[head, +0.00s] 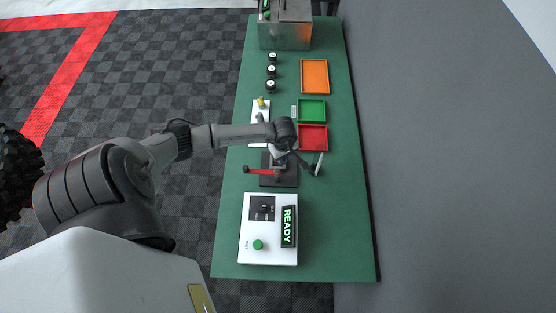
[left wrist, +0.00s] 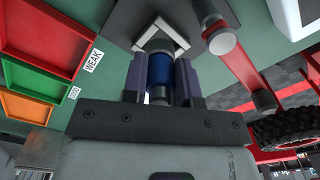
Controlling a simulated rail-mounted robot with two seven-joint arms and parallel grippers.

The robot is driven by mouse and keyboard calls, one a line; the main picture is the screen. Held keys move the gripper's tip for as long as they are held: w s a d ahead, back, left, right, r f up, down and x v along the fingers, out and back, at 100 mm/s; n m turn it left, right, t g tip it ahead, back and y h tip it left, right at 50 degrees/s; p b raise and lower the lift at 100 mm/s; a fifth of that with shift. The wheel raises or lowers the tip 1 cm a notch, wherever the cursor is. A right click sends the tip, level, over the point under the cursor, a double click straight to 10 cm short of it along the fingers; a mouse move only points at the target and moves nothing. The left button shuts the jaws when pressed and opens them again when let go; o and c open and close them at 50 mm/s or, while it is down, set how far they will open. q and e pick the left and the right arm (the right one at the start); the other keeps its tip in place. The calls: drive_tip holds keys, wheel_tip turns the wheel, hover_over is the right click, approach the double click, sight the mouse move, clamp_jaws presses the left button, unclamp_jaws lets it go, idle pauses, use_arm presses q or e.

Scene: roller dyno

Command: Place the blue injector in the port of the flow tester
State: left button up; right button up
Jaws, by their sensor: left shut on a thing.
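My left gripper (head: 281,160) is over the dark plate (head: 284,182) with the red lever (head: 262,171) in the head view. In the left wrist view its two fingers (left wrist: 160,72) are shut on the blue injector (left wrist: 159,68), one on each side. The injector's far end meets a pale square port frame (left wrist: 178,42) on the dark plate. I cannot tell how deep the end sits. The red lever (left wrist: 240,70) with its grey knob stands right of the injector there. The arm hides the injector in the head view. My right gripper is not in view.
A white box (head: 252,225) with a lit READY sign (head: 289,226) and green button stands nearer.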

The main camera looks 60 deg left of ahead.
use_arm(q)
drive_tip(key=a+f, duration=0.1)
drive_tip(key=a+b, duration=0.1)
drive_tip(key=shift+s+a+f, duration=0.35)
drive_tip(key=shift+f+b, duration=1.25)
drive_tip(key=shift+f, duration=0.75)
drive_tip(key=shift+f, duration=0.2)
drive_tip(key=o, duration=0.9)
drive_tip(key=shift+o, duration=0.2)
